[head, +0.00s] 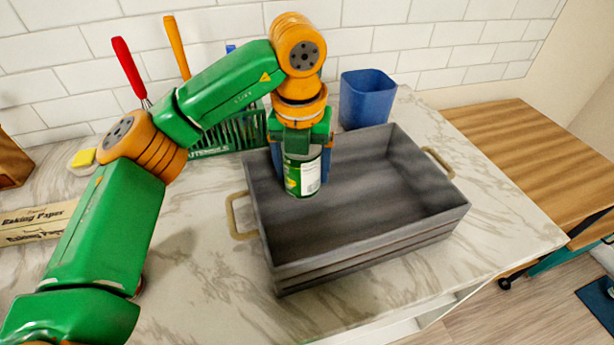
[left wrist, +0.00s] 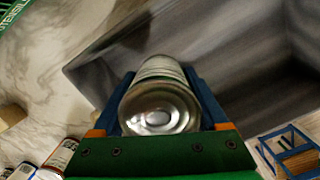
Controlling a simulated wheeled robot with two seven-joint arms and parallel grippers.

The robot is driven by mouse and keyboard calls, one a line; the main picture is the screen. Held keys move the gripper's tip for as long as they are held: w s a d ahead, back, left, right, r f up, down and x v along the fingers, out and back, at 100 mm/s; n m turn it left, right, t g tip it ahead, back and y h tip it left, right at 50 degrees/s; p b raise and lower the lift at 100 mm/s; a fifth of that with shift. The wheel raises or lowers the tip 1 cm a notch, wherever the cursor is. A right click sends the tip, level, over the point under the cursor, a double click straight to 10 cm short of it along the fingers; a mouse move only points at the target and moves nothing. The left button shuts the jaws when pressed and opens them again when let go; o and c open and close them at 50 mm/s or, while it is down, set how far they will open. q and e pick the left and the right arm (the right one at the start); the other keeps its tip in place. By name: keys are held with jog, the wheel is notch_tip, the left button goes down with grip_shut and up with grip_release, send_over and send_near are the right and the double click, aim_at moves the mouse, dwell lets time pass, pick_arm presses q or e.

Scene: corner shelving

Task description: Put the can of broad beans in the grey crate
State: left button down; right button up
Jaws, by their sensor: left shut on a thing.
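The can of broad beans (head: 302,176) has a green and white label. My left gripper (head: 301,158) is shut on it, with a blue finger on each side, and points down. The can is upright in the head view, over the left inner part of the grey crate (head: 430,205). In the left wrist view the can's metal end (left wrist: 158,108) shows between the two fingers, with the crate (left wrist: 220,50) behind it. I cannot tell whether the can touches the crate floor. The rest of the crate is empty. My right gripper is not in view.
A blue container (head: 367,98) stands behind the crate. A green utensil holder (head: 230,135) is at the back left. Baking paper boxes (head: 35,222) lie at the far left. Other cans (left wrist: 62,155) show at the lower left of the left wrist view.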

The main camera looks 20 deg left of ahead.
aim_at(305, 183)
pick_arm(q)
jog(key=shift+w+a+f+p, duration=0.15)
jog(key=shift+w+f, duration=0.15)
jog(key=shift+f, duration=0.6)
jog(key=shift+w+d+f+p, duration=0.1)
jog(key=shift+w+f, duration=0.2)
jog(key=shift+f, duration=0.55)
jog(key=shift+w+a+f+p, duration=0.15)
jog(key=shift+w+f, duration=0.15)
jog(key=shift+f, duration=0.6)
jog(key=shift+d+f, duration=0.1)
grip_release()
jog(key=shift+s, duration=0.1)
jog(key=r, duration=0.4)
jog(key=s+r, duration=0.1)
jog(key=r, duration=0.7)
jog(key=shift+s+d+r, duration=0.15)
jog(key=shift+s, duration=0.1)
